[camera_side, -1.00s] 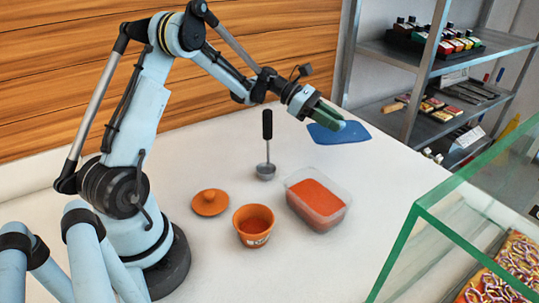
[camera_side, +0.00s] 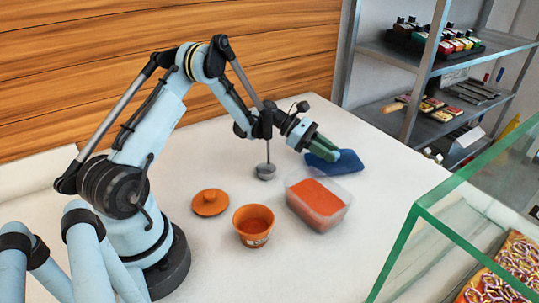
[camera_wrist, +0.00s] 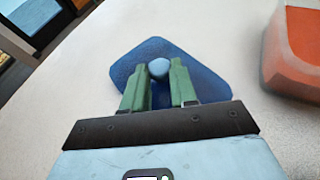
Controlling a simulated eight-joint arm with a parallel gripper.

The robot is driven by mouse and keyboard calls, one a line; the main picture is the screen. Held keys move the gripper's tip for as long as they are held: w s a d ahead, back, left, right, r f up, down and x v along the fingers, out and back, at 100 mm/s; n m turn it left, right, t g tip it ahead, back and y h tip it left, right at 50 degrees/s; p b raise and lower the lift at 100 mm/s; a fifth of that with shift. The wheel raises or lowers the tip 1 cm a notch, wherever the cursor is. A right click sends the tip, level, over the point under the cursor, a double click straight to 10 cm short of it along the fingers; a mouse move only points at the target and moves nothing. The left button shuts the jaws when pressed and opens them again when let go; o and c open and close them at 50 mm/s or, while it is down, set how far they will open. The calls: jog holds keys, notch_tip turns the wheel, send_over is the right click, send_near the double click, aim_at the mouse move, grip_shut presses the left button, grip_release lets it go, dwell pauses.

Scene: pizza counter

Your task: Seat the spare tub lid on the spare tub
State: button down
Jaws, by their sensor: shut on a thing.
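My gripper (camera_side: 326,149) is shut on the light-blue knob of a flat blue four-sided lid (camera_side: 337,163). In the wrist view the knob sits between the green fingers (camera_wrist: 158,76), with the blue lid (camera_wrist: 150,48) spread out below. The lid is just behind a clear rectangular tub (camera_side: 324,222) with orange-red contents and no cover on it. The tub also shows at the right of the wrist view (camera_wrist: 283,83). The gap between lid and counter is hard to judge. No label shows which tub is the spare.
A round orange tub (camera_side: 253,240) stands open left of the clear tub, with a knobbed orange lid (camera_side: 209,208) lying behind it. A glass case (camera_side: 420,245) is at the right, shelves (camera_side: 400,55) behind. The front counter is clear.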

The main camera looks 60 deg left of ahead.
jog(key=shift+f, duration=0.15)
jog(key=c, duration=0.9)
grip_release()
